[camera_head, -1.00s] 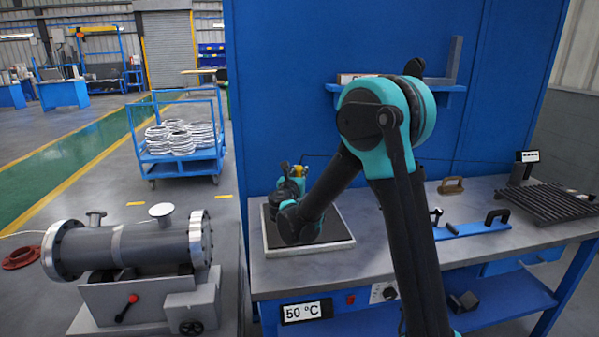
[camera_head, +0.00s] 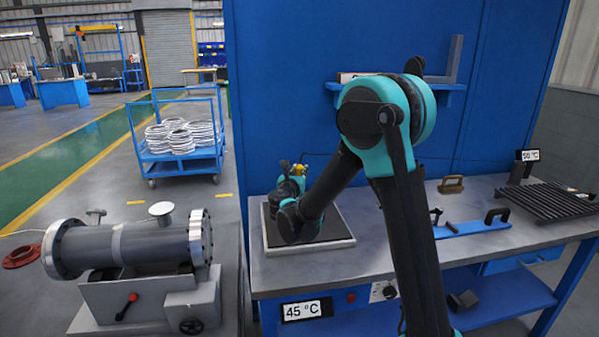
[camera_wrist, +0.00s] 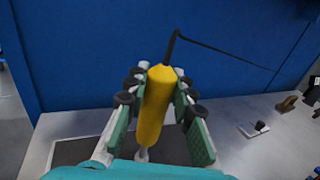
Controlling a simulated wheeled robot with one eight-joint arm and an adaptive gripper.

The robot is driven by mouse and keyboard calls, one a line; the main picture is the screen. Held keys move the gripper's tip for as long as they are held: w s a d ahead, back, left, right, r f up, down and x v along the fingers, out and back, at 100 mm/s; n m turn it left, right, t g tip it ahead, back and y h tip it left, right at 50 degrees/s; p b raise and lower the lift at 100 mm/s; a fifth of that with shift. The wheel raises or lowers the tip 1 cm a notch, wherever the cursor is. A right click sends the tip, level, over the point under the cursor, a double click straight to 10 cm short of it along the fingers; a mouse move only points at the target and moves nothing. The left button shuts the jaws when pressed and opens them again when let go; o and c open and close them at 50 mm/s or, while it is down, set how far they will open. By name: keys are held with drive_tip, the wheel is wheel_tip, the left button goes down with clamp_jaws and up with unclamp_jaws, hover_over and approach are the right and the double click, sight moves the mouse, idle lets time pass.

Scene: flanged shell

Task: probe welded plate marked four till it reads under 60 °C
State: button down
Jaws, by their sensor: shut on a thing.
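My gripper (camera_wrist: 158,98) is shut on a yellow probe (camera_wrist: 155,112) with a black bent top and a cable. In the head view the probe (camera_head: 300,170) is a small yellow spot at my gripper (camera_head: 293,178), over the dark panel. The probe's pale lower end points down, but my arm hides its contact point. No plate marked four can be made out. The front display (camera_head: 302,310) reads 45 °C. A small display at the back right (camera_head: 528,155) appears to read 50 °C.
The dark panel with a pale rim (camera_head: 345,243) lies on the grey bench (camera_head: 375,262). A blue bar with black handles (camera_head: 470,229), a brown handled block (camera_head: 451,184) and a dark slatted rack (camera_head: 550,203) lie to the right. A flanged grey shell (camera_head: 130,248) stands left.

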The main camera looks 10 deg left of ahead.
drive_tip(key=shift+r, duration=3.45)
